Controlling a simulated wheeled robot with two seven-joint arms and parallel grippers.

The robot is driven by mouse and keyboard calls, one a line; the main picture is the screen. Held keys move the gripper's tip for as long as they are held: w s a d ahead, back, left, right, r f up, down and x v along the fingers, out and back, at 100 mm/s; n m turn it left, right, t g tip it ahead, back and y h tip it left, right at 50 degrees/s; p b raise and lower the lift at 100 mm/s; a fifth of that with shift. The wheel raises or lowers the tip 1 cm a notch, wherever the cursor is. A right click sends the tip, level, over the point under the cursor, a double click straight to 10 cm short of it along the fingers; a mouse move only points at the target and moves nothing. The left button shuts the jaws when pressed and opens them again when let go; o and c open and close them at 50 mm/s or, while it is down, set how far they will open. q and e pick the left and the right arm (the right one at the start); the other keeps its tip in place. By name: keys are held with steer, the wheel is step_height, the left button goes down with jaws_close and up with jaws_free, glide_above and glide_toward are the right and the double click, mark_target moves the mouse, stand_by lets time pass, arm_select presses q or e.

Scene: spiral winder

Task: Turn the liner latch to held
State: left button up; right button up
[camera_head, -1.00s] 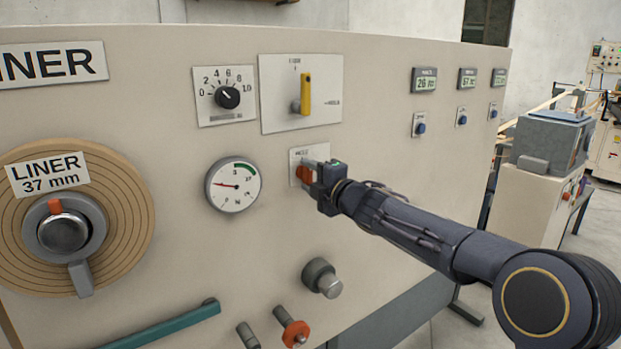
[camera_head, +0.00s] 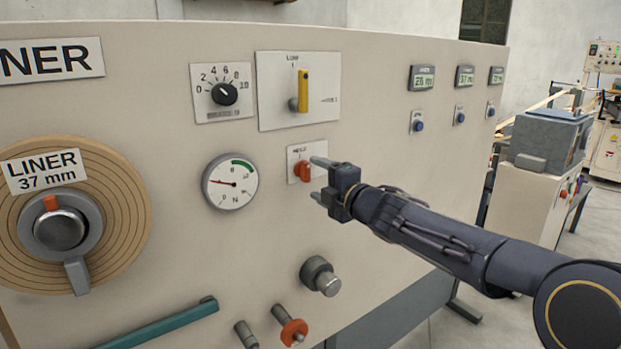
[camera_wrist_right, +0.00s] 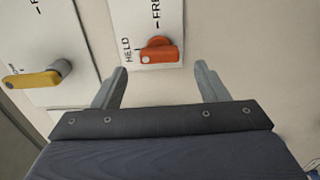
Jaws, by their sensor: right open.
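The liner latch (camera_head: 302,171) is a small orange handle on a white plate on the beige panel. In the head view it stands about upright, towards the label at the plate's top. In the right wrist view the orange handle (camera_wrist_right: 160,53) lies with its end at the HELD mark, and FREE is lettered to one side. My right gripper (camera_head: 318,179) is open and empty, just off the panel and to the right of the latch. In the wrist view its fingers (camera_wrist_right: 161,72) are spread apart with the latch beyond them, untouched. My left gripper is not in view.
Above the latch is a yellow lever (camera_head: 303,89) on a larger plate. A pressure gauge (camera_head: 230,182) is to the left, and a grey knob (camera_head: 320,276) is below. A liner roll (camera_head: 118,222) is at far left.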

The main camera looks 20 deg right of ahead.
steer(key=shift+v, duration=1.7)
